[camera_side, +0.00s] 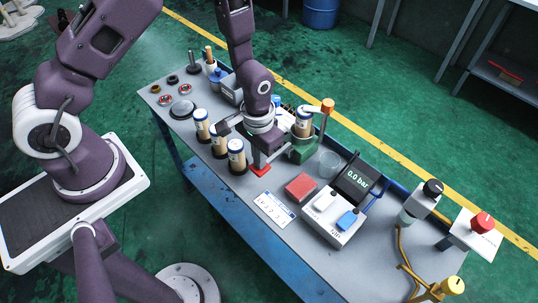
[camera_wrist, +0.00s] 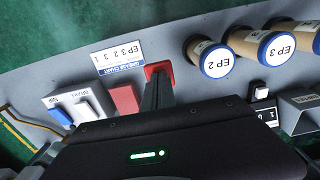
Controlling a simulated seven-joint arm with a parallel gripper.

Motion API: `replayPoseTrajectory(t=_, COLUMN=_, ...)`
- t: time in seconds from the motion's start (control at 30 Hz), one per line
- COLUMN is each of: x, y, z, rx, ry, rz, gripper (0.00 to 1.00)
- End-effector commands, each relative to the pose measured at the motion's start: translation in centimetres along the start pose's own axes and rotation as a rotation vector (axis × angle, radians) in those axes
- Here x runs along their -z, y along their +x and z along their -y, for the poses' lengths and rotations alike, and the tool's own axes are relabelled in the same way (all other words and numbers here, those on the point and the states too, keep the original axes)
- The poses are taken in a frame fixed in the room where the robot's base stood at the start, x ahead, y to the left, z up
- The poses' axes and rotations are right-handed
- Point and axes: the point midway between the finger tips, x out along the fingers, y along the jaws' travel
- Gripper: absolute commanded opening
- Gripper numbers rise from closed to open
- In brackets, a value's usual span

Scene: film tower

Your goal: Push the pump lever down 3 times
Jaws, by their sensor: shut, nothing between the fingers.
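The pump (camera_side: 303,150) has a green body with a tan canister (camera_side: 303,122) standing in it. Its lever is a thin grey rod topped by an orange knob (camera_side: 327,104), raised on the pump's right side in the side view. My gripper (camera_side: 260,165) is shut and empty, pointing down low over the table, left of and in front of the pump, apart from the lever. In the wrist view my fingers (camera_wrist: 158,92) are together, with a red piece at their tips; I cannot tell whether it is part of them. The lever is not in the wrist view.
Canisters with blue-rimmed lids (camera_side: 237,156) stand left of my gripper. Valves and a red button (camera_side: 482,222) are farther right.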

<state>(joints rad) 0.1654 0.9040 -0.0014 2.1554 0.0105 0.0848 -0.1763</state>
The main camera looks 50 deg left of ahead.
Motion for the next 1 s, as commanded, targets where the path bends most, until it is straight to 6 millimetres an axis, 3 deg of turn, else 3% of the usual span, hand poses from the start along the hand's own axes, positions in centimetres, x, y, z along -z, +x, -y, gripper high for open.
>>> replayPoseTrajectory(t=0.5, x=0.2, y=2.9, z=0.0, rx=0.000, ry=-0.001, rz=-0.005, gripper=0.00)
replayPoseTrajectory(t=1.0, x=0.1, y=-2.0, z=0.0, rx=0.000, ry=-0.001, rz=-0.004, gripper=0.00)
